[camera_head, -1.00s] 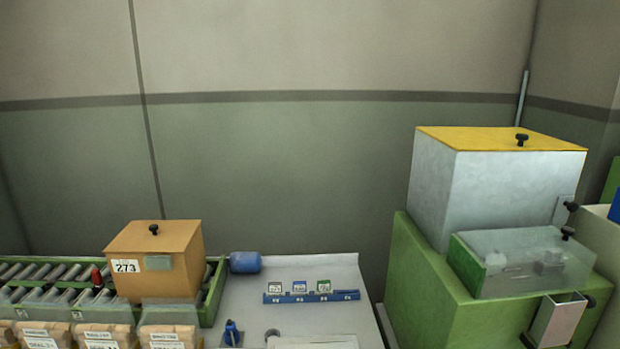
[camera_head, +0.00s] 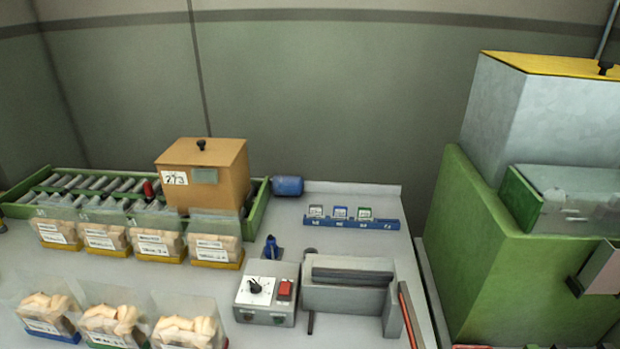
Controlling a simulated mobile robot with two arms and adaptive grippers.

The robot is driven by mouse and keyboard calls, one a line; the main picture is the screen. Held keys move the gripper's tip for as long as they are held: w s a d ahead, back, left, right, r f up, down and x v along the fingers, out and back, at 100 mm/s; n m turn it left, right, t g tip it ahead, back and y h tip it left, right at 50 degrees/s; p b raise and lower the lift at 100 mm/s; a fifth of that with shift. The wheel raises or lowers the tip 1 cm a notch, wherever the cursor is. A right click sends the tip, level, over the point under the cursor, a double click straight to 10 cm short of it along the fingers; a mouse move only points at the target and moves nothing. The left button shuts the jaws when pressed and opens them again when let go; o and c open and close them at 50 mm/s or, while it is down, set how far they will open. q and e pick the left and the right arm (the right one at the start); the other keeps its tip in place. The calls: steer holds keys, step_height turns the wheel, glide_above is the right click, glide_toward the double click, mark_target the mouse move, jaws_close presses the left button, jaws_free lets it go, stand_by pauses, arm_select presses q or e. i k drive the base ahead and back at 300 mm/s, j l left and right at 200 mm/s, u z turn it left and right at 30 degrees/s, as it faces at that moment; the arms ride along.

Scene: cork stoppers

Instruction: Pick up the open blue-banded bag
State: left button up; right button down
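A clear bag of cork stoppers with a blue band (camera_head: 48,312) stands in the front row at the lower left, at the left end of that row. Its clear upper part rises above the corks and looks open. To its right stands a similar bag with a green band (camera_head: 113,322). A third bag (camera_head: 187,325) stands right of that, cut by the bottom edge, its band colour unclear. Neither of my grippers is in view.
Several yellow-banded bags (camera_head: 212,249) stand in a row before the green roller conveyor (camera_head: 258,213) with an orange box (camera_head: 205,170). A control box (camera_head: 266,299) and a grey sealer-like device (camera_head: 346,290) stand right. A green machine (camera_head: 480,260) fills the right side.

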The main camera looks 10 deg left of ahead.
mark_target(34, 306)
steer(key=u, duration=1.95)
steer(key=i+j+z, duration=0.1)
steer(key=i+j, duration=0.1)
steer(key=j, duration=0.05)
